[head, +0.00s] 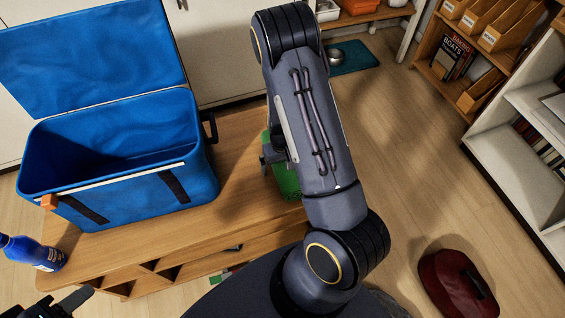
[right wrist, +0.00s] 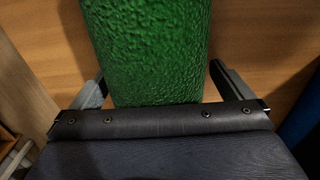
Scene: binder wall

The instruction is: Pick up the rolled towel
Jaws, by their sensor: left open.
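The rolled towel (head: 286,180) is green and lies on the wooden bench, partly hidden under my right arm in the head view. In the right wrist view the green roll (right wrist: 152,45) fills the middle, with a rough, bumpy surface. My right gripper (right wrist: 158,72) is open, with one finger on each side of the roll and small gaps between fingers and roll. My left gripper (head: 66,302) is open and empty at the lower left of the head view, away from the towel.
A blue cooler (head: 140,195) with its lid raised stands on the bench (head: 235,190), left of the towel. A blue bottle (head: 32,253) is near my left gripper. A dark red bag (head: 457,285) lies on the floor at right. Shelves (head: 520,150) stand at the far right.

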